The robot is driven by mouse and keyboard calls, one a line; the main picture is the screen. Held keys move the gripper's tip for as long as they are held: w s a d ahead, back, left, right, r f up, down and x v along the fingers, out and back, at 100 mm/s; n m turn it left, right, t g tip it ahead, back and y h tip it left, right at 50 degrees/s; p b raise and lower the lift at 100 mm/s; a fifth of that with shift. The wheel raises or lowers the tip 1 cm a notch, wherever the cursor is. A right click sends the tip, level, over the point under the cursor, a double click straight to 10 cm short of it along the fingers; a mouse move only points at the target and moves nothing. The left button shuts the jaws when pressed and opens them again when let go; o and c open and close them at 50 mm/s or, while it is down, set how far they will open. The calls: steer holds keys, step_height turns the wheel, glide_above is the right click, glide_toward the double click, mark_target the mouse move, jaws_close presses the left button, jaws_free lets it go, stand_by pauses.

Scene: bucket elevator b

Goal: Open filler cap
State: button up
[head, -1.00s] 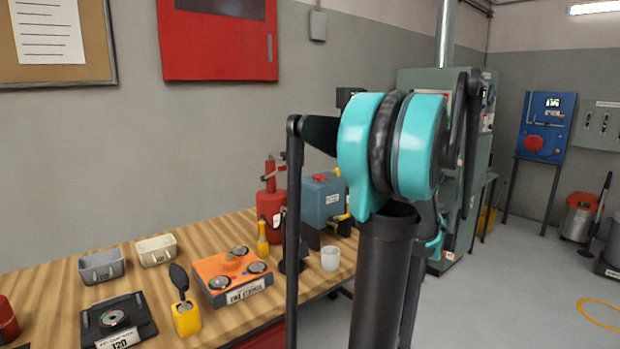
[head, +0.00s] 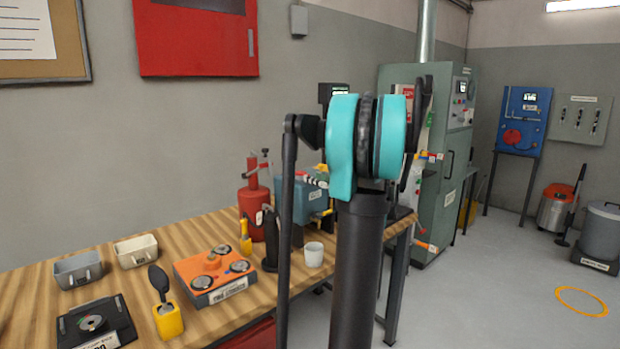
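I cannot pick out a filler cap for certain. A blue-grey box unit (head: 313,205) with yellow fittings stands at the far end of the wooden bench, partly behind my arm. A small red-and-white part shows at its top, too small to make out. A tall green cabinet machine (head: 436,200) stands behind my arm, its left side partly covered. My teal and black arm fills the middle of the head view. My gripper does not show; it is out of view or hidden behind my arm.
The wooden bench (head: 200,246) holds a red canister (head: 255,208), an orange block with round dials (head: 213,272), a white cup (head: 314,255), two trays and a yellow oiler (head: 167,318). Open floor with an orange ring (head: 581,302) lies at right, near a bin (head: 554,207).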

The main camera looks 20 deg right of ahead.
mark_target(303, 174)
steer(key=shift+x, duration=1.6)
jaws_close()
